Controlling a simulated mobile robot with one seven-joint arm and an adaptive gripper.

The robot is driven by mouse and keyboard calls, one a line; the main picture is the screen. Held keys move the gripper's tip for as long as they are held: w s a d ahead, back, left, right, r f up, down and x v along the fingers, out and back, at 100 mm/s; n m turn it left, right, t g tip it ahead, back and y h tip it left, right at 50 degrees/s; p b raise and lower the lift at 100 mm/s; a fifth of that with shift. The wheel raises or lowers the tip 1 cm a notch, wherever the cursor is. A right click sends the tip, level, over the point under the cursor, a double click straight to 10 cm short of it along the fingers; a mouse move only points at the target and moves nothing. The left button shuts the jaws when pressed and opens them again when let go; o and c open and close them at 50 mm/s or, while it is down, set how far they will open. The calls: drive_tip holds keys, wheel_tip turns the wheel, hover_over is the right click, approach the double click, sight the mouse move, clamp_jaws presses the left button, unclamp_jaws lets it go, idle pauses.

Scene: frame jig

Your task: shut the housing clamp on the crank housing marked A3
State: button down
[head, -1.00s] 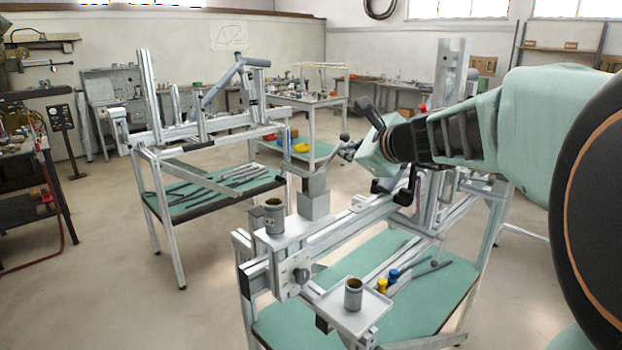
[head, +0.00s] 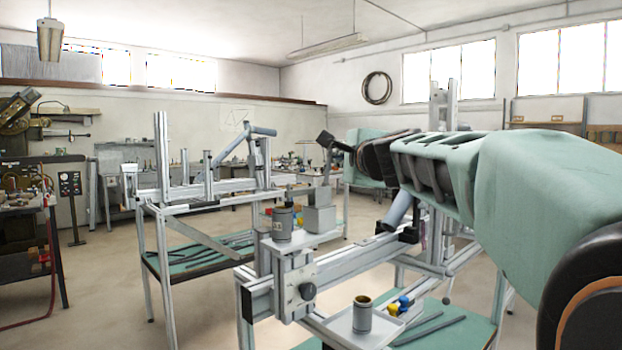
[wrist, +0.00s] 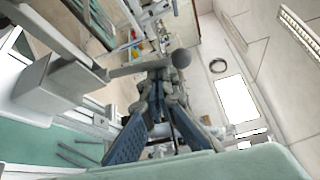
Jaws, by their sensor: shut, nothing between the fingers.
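The crank housing (head: 282,226) is a grey cylinder on the near end of the jig; its mark is not readable. The housing clamp (head: 319,218) has a grey block beside it. Its arm lies about level, with a dark-tipped spindle over the cylinder's top; contact is too small to tell. The clamp's lever (head: 328,165) stands nearly upright. In the wrist view the lever (wrist: 135,68) crosses just beyond my fingertips and ends in a round knob. My gripper (wrist: 158,92) is shut and empty, close to the lever; touching or apart is unclear. It also shows in the head view (head: 335,145).
A second, open cylinder (head: 362,314) stands on a small tray (head: 345,325) at the front, near blue and yellow pieces (head: 399,305). A long aluminium rail (head: 365,255) runs back right under my arm.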

drive_tip(key=shift+s+a+b, duration=0.3)
drive_tip(key=shift+a+b, duration=0.25)
drive_tip(key=shift+b, duration=0.25)
drive_tip(key=shift+s+a+r, duration=0.1)
drive_tip(key=shift+a, duration=0.05)
drive_tip(key=shift+b, duration=0.3)
